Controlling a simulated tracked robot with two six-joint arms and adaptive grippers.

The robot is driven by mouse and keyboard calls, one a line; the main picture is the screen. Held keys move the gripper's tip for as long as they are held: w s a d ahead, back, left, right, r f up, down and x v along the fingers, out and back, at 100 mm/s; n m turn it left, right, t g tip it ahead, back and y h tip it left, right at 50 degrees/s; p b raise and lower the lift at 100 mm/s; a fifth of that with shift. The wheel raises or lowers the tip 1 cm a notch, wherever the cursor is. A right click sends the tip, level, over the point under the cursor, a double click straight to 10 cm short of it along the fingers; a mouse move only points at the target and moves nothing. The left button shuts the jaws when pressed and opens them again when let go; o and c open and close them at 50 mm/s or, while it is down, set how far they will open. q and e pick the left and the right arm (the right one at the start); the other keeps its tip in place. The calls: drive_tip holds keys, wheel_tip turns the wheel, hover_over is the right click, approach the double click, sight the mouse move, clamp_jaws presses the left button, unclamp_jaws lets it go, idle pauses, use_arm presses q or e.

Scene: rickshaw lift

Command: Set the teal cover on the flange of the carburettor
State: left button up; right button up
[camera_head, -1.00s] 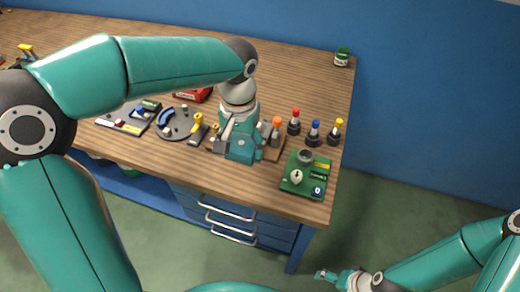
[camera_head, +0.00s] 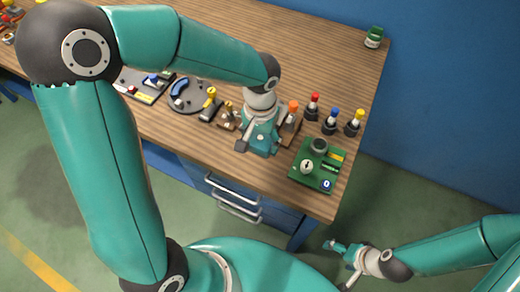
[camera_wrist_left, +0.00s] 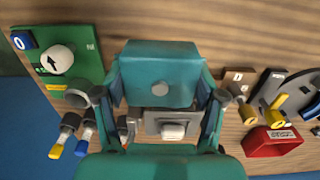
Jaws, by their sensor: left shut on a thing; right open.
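My left gripper (camera_head: 259,139) is low over the front middle of the bench. In the left wrist view its fingers (camera_wrist_left: 160,76) are shut on a teal block with a grey disc, which looks like the teal cover (camera_wrist_left: 158,62). Cover and gripper share a colour, so their border is hard to tell in the head view. A grey body with a white stub (camera_wrist_left: 172,128), perhaps the carburettor, shows beyond the cover, partly hidden by the gripper. I cannot tell whether cover and body touch; the flange is not clearly seen. My right gripper (camera_head: 345,262) is open and empty, off the bench's front.
A green board with a dial (camera_head: 308,167) lies right of the left gripper. Red, blue (camera_head: 329,122) and yellow-topped tools stand behind it. A round grey plate (camera_head: 188,97) lies left. A red box (camera_wrist_left: 272,141) shows in the wrist view. The bench's front right corner is clear.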

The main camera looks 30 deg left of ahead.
sight(260, 158)
use_arm(q)
drive_tip(key=shift+f, duration=3.2)
drive_tip(key=shift+s, duration=0.1)
drive_tip(key=shift+f, duration=0.1)
drive_tip(key=o, duration=1.2)
drive_tip(key=shift+c, duration=0.2)
wheel_tip(260, 158, up, 12)
drive_tip(key=shift+r, duration=0.15)
